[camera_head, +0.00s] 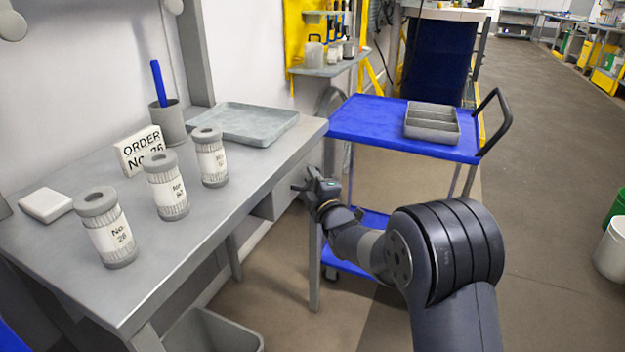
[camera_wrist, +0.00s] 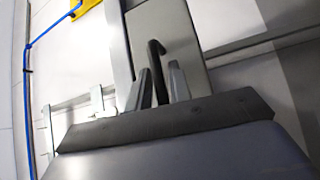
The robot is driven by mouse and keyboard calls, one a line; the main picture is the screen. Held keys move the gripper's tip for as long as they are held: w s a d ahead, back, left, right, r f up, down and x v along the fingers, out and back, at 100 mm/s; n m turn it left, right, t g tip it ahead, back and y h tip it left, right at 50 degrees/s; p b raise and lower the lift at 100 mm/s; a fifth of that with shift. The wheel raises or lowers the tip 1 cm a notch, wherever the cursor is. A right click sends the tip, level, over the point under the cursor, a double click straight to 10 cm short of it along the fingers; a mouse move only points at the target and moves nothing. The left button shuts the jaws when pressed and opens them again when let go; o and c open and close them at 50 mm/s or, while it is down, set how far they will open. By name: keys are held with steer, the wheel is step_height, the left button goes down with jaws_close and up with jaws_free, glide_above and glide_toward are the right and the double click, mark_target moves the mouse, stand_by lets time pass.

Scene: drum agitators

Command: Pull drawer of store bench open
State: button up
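The grey store bench (camera_head: 225,215) fills the left of the head view. Its drawer (camera_head: 264,207) is under the right end of the top; its front is partly hidden by my gripper (camera_head: 308,187). In the wrist view, the grey drawer front (camera_wrist: 178,25) carries a dark bar handle (camera_wrist: 155,50). My gripper (camera_wrist: 160,68) is at the handle, one finger on each side. The handle runs down between the fingers, with small gaps showing, so the fingers look open. Contact is not clear. The drawer looks shut or nearly so.
Several items stand on the bench: labelled canisters (camera_head: 166,187), an order sign (camera_head: 144,151), a pen cup (camera_head: 168,122) and a tray (camera_head: 243,122). A blue cart (camera_head: 375,122) with a grey box (camera_head: 432,124) stands behind my arm.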

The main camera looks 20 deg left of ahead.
jaws_close()
stand_by(0.6)
steer(key=shift+d+f, duration=0.1)
steer(key=shift+d, duration=0.15)
steer(key=s+d+b, duration=0.2)
steer(key=d+b, duration=0.5)
steer(key=d, duration=1.8)
jaws_free()
